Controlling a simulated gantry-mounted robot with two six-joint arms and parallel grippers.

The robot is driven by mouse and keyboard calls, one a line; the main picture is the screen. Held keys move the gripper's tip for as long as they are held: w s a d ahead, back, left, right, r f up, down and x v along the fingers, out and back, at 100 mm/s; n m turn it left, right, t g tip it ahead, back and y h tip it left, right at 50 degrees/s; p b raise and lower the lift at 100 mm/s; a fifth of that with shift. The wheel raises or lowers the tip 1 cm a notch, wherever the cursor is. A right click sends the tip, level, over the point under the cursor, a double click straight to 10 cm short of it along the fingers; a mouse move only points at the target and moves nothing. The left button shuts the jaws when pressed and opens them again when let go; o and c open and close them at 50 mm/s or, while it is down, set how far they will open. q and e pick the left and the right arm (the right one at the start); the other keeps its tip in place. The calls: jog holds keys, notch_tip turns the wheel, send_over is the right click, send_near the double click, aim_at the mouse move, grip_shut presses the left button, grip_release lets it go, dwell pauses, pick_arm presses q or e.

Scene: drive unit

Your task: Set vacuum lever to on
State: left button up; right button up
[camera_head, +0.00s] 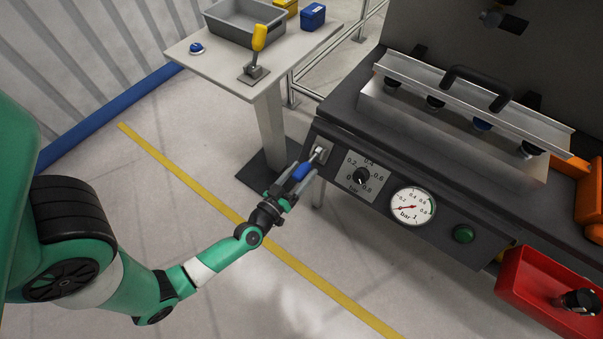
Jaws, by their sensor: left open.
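The vacuum lever (302,171) has a blue handle and a metal stem. It sits on a light plate at the left end of the dark control panel (450,230). The handle points down and to the left, toward my arm. My left gripper (297,180) is open, with its fingers on both sides of the blue handle. I cannot tell whether a finger touches it. The pressure gauge (411,206) has a red needle pointing low on the left of its scale. My right gripper is not in view.
A black dial (362,176) and a green button (464,234) are on the panel. A small table (213,66) behind holds a grey bin (246,22) and a yellow-handled lever (258,45). A red bin (540,293) stands at the lower right. The floor left of the panel is clear.

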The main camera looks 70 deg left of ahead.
pick_arm(q)
jog(key=shift+w, duration=0.1)
grip_shut()
dwell(0.3)
dwell(1.1)
